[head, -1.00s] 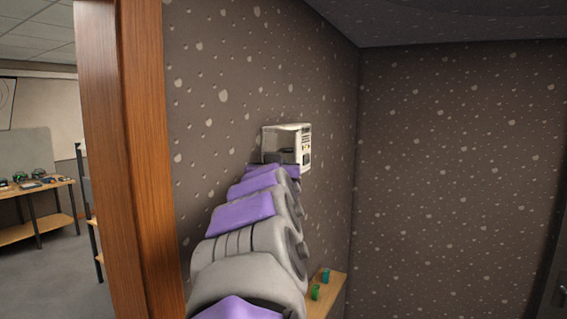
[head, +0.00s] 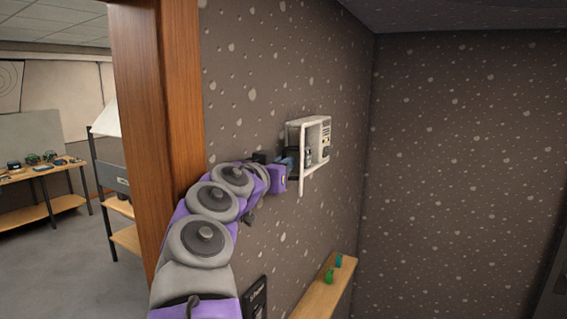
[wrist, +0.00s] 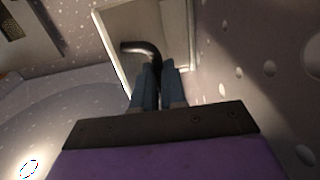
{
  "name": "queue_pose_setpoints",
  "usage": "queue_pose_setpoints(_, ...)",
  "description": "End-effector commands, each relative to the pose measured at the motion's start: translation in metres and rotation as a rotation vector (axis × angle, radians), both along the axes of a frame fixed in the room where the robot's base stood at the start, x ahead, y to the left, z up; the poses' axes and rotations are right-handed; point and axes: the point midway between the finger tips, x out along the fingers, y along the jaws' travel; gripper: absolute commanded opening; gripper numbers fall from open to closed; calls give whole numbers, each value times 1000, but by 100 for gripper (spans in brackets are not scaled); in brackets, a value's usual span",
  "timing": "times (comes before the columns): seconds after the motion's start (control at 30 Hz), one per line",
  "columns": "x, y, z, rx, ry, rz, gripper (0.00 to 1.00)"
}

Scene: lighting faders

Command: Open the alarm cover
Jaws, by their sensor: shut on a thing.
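The white alarm box (head: 325,135) is fixed to the dark speckled wall. A pale-framed cover (head: 302,180) stands at its near side and looks swung out from the box, with a gap showing grey parts inside. In the wrist view the cover (wrist: 118,30) is a pale panel with a dark curved handle (wrist: 140,47). My gripper (wrist: 160,68) is shut on this handle, its two blue-grey fingers on either side of its end. In the head view my gripper (head: 290,160) is at the box's left side, and the handle is mostly hidden.
A wooden post (head: 160,120) stands close to the left of my arm. A wooden shelf (head: 318,298) with small green and teal items (head: 330,274) runs along the wall below the box. A dark panel (head: 256,298) is low on the wall. Room to the right is clear.

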Motion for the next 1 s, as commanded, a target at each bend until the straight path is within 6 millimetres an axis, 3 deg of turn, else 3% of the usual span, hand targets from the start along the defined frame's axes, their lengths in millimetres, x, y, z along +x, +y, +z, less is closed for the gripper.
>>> queue_pose_setpoints(0.73,1,0,0,-2,1,-41,0)
queue_pose_setpoints(0.77,1,0,0,-2,1,-41,12)
queue_pose_setpoints(1.0,1,1,0,-1,1,-40,35)
